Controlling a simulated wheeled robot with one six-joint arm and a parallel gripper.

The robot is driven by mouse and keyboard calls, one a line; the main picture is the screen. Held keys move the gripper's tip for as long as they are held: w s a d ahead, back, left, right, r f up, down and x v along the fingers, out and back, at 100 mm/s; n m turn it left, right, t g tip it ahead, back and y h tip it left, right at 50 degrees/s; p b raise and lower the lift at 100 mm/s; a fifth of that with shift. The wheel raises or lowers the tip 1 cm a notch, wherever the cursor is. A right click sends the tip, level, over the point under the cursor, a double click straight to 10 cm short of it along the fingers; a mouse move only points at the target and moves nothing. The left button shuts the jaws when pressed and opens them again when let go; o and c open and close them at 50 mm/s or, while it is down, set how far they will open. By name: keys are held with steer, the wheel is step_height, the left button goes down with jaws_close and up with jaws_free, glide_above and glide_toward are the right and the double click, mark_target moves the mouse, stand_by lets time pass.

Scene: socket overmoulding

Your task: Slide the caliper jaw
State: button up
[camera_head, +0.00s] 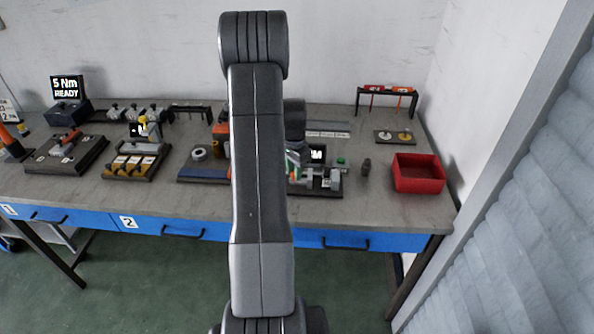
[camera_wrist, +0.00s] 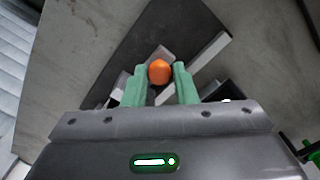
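In the wrist view an orange knob (camera_wrist: 159,72) stands between the two green fingertips of my gripper (camera_wrist: 160,82). The fingers are apart, with a narrow gap seeming to show on each side of the knob. Grey metal bars of the caliper (camera_wrist: 209,50) lie under and beside the knob, on a dark base plate (camera_wrist: 185,22). In the head view the caliper fixture (camera_head: 332,180) is at the right front of the bench. My gripper (camera_head: 293,166) is over its left part, and my arm hides much of it and the knob.
A red bin (camera_head: 418,174) stands right of the fixture, with a small dark peg (camera_head: 366,167) between. A small display (camera_head: 317,153) is behind the fixture. A black rack (camera_head: 387,92) stands at the back right. Other fixtures fill the bench's left side (camera_head: 66,150).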

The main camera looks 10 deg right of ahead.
mark_target(293, 173)
steer(key=o, duration=0.4)
steer(key=shift+w+a, duration=0.1)
steer(key=shift+a, duration=0.15)
steer(key=shift+c, duration=0.2)
steer(key=shift+d+r, duration=0.1)
step_height(293, 173, up, 14)
steer(key=b, duration=0.1)
steer(key=shift+b, duration=0.35)
steer(key=shift+f, duration=0.25)
step_height(293, 173, down, 14)
steer(key=shift+r+p, duration=0.15)
steer(key=shift+p, duration=0.7)
steer(key=shift+s+d, duration=0.25)
steer(key=shift+d, duration=0.6)
